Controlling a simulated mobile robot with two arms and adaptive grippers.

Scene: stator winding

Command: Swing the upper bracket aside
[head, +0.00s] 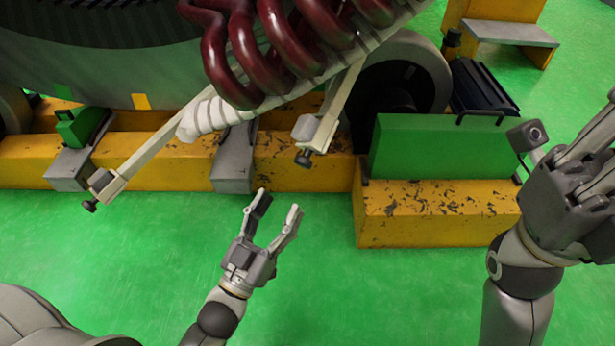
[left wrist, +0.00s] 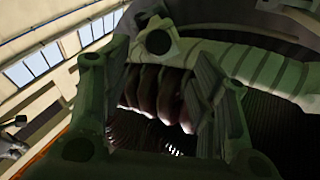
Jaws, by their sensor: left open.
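Two pale brackets hang from the white-wrapped winding bar (head: 335,65). One bracket (head: 150,160) slants down to the left and ends in a clamp with a dark knob. The other bracket (head: 335,108) is nearer the middle and ends in a similar clamp and knob. I cannot tell which is the upper one. My left gripper (head: 278,205) is open and empty, below both brackets and apart from them. In the left wrist view its fingers (left wrist: 158,90) frame dark red coils (left wrist: 155,92) behind them. My right gripper (head: 590,135) is at the right edge, partly cut off.
Dark red coils (head: 270,40) loop over the bar at the top. A yellow scuffed base (head: 430,228) runs behind, with grey blocks (head: 233,165) and a green box (head: 437,147) on it. A yellow step (head: 510,35) stands at the far right. The green floor in front is clear.

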